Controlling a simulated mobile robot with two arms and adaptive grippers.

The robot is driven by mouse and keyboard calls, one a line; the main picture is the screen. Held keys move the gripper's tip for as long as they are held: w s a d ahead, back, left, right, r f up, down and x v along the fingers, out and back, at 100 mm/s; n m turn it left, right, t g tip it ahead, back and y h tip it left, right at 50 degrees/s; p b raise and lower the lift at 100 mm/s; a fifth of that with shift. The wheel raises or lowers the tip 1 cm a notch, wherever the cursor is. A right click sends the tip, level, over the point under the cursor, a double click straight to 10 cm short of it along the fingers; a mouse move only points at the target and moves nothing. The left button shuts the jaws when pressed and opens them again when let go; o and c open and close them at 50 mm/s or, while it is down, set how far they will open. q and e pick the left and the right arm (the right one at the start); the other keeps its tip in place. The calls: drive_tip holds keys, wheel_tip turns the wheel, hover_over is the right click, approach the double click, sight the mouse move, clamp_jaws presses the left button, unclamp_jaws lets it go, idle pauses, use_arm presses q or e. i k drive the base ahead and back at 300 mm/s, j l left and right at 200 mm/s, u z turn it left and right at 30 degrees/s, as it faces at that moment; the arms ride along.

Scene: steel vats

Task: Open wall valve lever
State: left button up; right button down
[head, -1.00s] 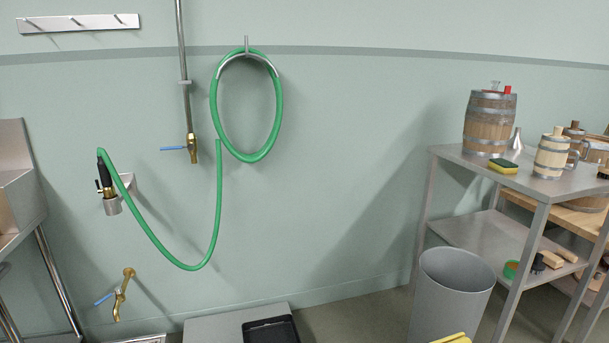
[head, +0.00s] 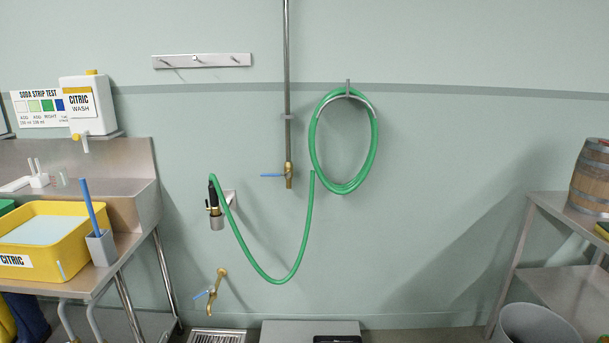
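A brass wall valve (head: 289,171) sits at the lower end of a vertical steel pipe (head: 286,80) on the green wall. Its blue lever (head: 272,175) points left and lies about level, across the pipe. A second brass tap (head: 219,282) with a small blue lever (head: 200,294) is lower on the wall, above a floor drain. Which of the two levers the task means cannot be told from the view. Neither of my grippers is in view.
A green hose (head: 313,150) hangs coiled right of the pipe and loops to a spray nozzle (head: 215,200) in a wall holder. A sink bench with a yellow tub (head: 100,215) stands left. A steel table (head: 550,212) and grey bin (head: 535,325) stand right. The wall front looks clear.

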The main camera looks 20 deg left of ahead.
sight(287, 174)
drive_tip(key=j+u, duration=0.15)
drive_tip(key=j, duration=1.25)
